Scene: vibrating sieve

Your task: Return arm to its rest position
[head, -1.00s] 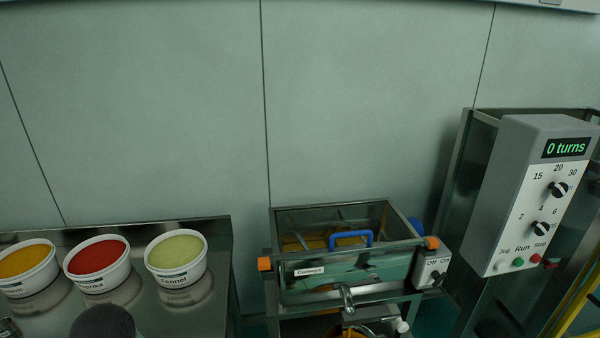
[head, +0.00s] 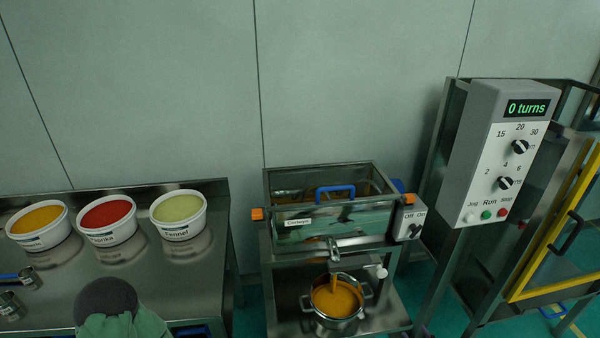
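Neither of my grippers can be made out in the head view. A dark rounded shape (head: 106,296) with a pale green piece below it rises from the bottom edge at the left, in front of the table; I cannot tell whether it is part of my arm. The sieve (head: 330,222) stands in the middle, with a blue handle (head: 335,190) on top and an Off/On switch box (head: 408,226) on its right side. Orange powder shows under its spout, above a metal pot (head: 335,318) holding orange powder.
A steel table (head: 140,262) at the left holds tubs of orange, red (head: 108,219) and pale green (head: 178,213) powder, and small metal cups (head: 12,306). A control box (head: 495,155) reading "0 turns" and a yellow-framed door (head: 548,220) stand at the right.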

